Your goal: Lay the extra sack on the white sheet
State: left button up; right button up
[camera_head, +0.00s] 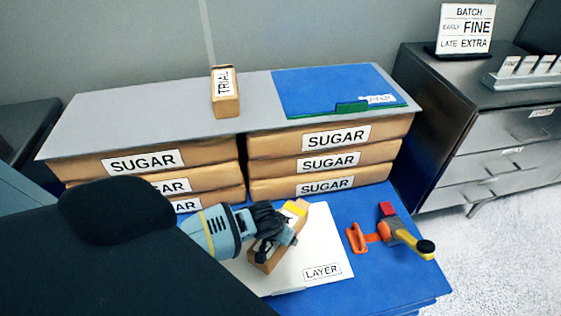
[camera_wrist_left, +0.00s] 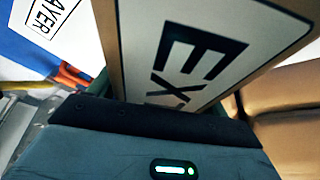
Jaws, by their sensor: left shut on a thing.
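The white sheet (camera_head: 318,238), labelled LAYER, lies on the blue surface in front of the sugar sacks. My left gripper (camera_head: 277,232) is over the sheet, shut on the extra sack (camera_head: 265,258), a small brown block with a yellow patch at its upper end. The gripper covers much of the sack's middle. In the left wrist view, the extra sack (camera_wrist_left: 185,50) shows a big white label reading "EXT", cut off by the gripper. I cannot tell whether the sack touches the sheet. My right gripper is out of view.
Stacked SUGAR sacks (camera_head: 333,137) carry a grey board with a TRIAL sack (camera_head: 225,95) and a blue mat (camera_head: 330,85). An orange-and-yellow tool (camera_head: 385,235) lies right of the sheet. A dark cabinet (camera_head: 470,110) with a BATCH sign (camera_head: 466,28) stands at right.

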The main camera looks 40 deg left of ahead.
pick_arm(q)
jog(key=x, duration=0.2)
jog(key=shift+s+a+f+b, duration=0.1)
jog(key=shift+s+f+b, duration=0.05)
jog(key=shift+f+b, duration=0.25)
jog(key=shift+f, duration=0.35)
jog(key=shift+f, duration=0.15)
jog(key=o, duration=1.5)
jog(key=shift+f, duration=0.1)
jog(key=shift+o, duration=1.2)
jog(key=shift+s, duration=0.1)
